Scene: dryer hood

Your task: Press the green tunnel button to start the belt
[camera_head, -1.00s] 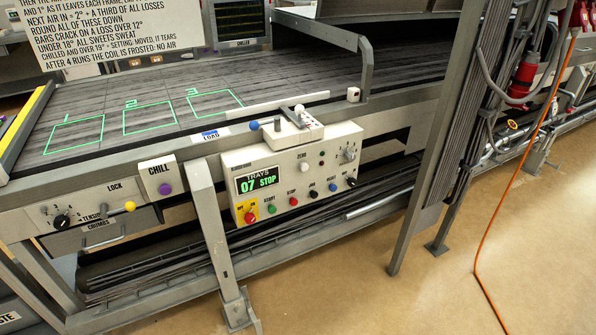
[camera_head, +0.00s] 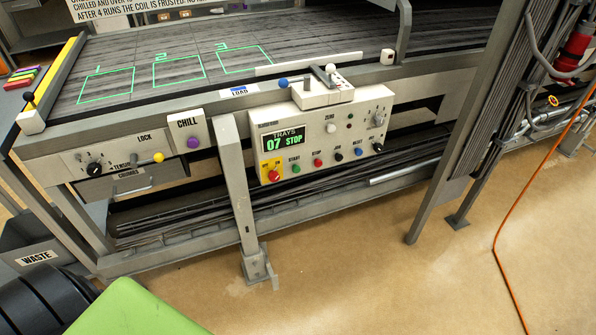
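The green button labelled START (camera_head: 297,169) is on the front of the white control panel (camera_head: 345,118) below the belt's edge. It sits between a red knob on a yellow plate (camera_head: 274,175) and a red STOP button (camera_head: 318,163). The panel display (camera_head: 284,142) reads TRAYS 07 STOP. The belt (camera_head: 330,37) is a dark slatted surface with three green outlined squares numbered 1 to 3, which look empty. Neither of my grippers is in view, and nothing covers the green button.
Black JOG, blue RESET and black knobs lie right of STOP. A CHILL box with a purple button (camera_head: 193,143) is further left. A grey leg (camera_head: 238,185) stands left of the panel. An orange cable (camera_head: 505,243) crosses the floor at right. Floor in front is clear.

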